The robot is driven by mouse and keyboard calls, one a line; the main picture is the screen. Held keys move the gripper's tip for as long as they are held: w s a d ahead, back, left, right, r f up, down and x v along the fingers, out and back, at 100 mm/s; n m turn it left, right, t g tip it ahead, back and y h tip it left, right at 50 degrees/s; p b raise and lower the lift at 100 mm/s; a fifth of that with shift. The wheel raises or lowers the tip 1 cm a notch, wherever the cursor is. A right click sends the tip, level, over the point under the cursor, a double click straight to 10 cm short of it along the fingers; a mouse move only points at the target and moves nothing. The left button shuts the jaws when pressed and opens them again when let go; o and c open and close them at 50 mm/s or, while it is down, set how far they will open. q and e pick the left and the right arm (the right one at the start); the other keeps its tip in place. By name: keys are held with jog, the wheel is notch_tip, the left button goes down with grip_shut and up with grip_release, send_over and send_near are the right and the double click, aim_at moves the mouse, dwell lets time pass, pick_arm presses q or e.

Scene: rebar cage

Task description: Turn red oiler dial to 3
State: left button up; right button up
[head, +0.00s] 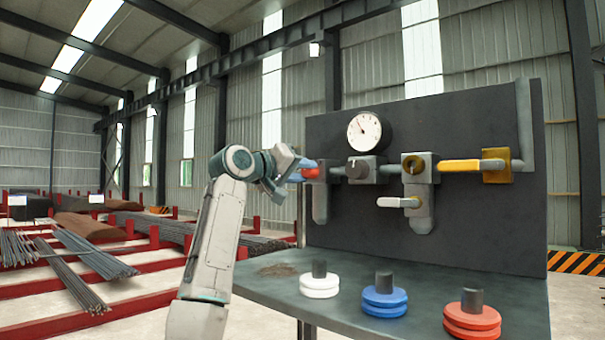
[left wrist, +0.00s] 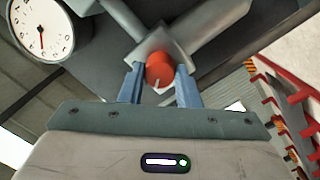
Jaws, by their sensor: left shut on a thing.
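The red oiler dial (head: 310,173) is on the left part of the pipe assembly on the dark panel. In the left wrist view the red dial (left wrist: 159,70) sits between the two blue fingers, with a pale mark on its lower face. My left gripper (head: 302,168) is at the dial, its fingers pointing at the panel. In the left wrist view my left gripper (left wrist: 160,84) is shut on the dial from both sides. Numbers around the dial cannot be made out. My right gripper is not in view.
White (head: 319,284), blue (head: 384,298) and red (head: 472,318) stacked discs stand on the bench (head: 420,270).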

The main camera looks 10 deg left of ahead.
pick_arm(q)
jog(key=m, duration=0.3)
jog(key=shift+m, duration=0.3)
jog(key=m, duration=0.4)
jog(key=shift+y+b, duration=0.35)
jog(key=shift+y, duration=0.05)
jog(key=m, duration=0.4)
jog(key=shift+d+m+y+b, duration=0.1)
jog(key=shift+m+y+b, duration=0.25)
jog(key=shift+m, duration=1.15)
jog(key=o, duration=0.9)
jog(key=shift+o, duration=0.3)
jog(key=shift+s+r, duration=0.1)
jog(key=shift+s, duration=0.05)
